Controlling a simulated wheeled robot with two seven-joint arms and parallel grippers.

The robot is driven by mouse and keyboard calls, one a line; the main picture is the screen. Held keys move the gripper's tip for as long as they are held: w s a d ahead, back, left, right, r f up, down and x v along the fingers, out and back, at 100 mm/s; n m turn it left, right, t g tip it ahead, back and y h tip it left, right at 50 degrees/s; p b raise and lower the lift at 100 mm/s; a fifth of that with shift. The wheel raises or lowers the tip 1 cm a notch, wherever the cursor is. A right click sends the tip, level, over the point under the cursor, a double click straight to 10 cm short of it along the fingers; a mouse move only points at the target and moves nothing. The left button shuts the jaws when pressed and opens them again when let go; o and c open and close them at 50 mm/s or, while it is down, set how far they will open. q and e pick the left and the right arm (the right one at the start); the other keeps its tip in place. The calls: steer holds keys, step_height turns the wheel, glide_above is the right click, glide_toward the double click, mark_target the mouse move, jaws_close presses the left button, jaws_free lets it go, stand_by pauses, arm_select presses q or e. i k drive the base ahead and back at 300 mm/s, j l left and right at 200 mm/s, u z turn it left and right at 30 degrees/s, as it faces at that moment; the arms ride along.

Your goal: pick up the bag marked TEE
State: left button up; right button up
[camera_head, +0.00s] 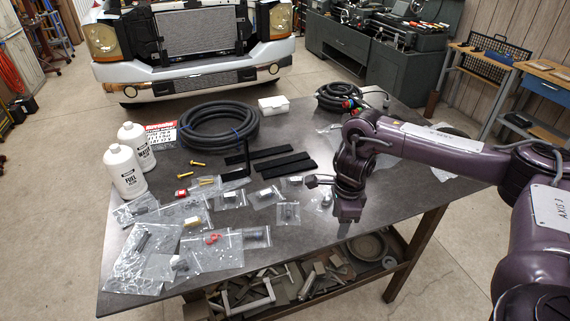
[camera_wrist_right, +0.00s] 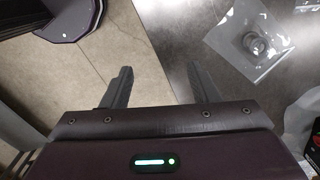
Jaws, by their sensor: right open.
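Several clear plastic bags with small parts lie on the dark metal table (camera_head: 330,130), mostly at its left front. They include one with a red part (camera_head: 212,239), one with a dark cylindrical part (camera_head: 257,236), and a small bag (camera_head: 289,213) nearer my right arm. I cannot read any label, so I cannot tell which is marked TEE. My right gripper (camera_head: 348,212) hangs over the table's front edge, right of the bags. In the right wrist view its fingers (camera_wrist_right: 160,72) are apart and empty. A bag with a dark round part (camera_wrist_right: 258,42) lies beyond them, at upper right. My left gripper is not in view.
White bottles (camera_head: 126,172) stand at the table's left. A coiled black hose (camera_head: 218,126) and black strips (camera_head: 285,163) lie behind the bags. Another coiled hose (camera_head: 338,97) lies at the back right. A lower shelf (camera_head: 397,272) holds metal parts.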

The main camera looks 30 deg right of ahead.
mark_target(293, 183)
steer(key=i, duration=0.85)
